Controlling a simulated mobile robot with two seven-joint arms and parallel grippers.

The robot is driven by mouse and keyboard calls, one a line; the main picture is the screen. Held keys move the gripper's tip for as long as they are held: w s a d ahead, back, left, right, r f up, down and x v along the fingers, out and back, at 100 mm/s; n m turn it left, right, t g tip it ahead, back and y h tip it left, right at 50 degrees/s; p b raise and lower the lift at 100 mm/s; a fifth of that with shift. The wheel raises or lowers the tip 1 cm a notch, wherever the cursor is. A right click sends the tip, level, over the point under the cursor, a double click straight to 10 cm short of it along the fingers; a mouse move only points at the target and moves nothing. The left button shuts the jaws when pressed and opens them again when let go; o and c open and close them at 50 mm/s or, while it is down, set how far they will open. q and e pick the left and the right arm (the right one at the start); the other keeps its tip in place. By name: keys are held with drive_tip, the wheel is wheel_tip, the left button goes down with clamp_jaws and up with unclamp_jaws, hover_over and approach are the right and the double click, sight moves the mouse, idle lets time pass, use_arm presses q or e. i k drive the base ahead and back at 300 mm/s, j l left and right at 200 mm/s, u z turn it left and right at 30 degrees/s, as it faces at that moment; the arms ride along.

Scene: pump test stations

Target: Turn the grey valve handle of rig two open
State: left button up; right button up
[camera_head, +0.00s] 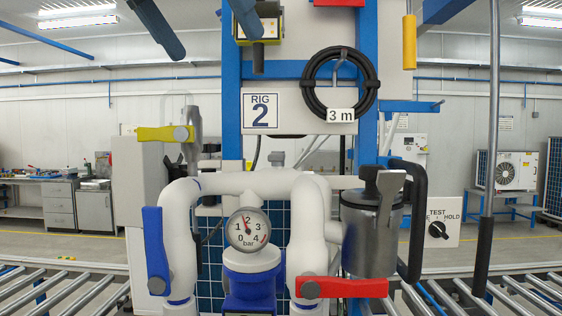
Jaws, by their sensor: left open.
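Rig two carries a white "RIG 2" sign (262,111) in the middle of the head view. A pale grey lever-shaped handle (391,185) shows at the top of a steel cylinder (368,240) right of the white pipes; it tapers downward. Its valve body is hidden. Another upright grey piece (195,122) stands beside the yellow handle (155,133). My left gripper (212,42) is at the top of the view, left of centre. Its two dark fingers are apart, with nothing between them. It is apart from both grey pieces. My right gripper is not seen.
A blue handle (156,245) stands upright and a red handle (345,288) lies level on the white pipes (240,183). A gauge (248,229) sits between. A black hose coil (340,52), a yellow hanging grip (409,42) and a TEST/HOLD switch plate (442,220) are near. Rollers (80,295) run along the front.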

sight(276, 158)
drive_tip(key=k, duration=1)
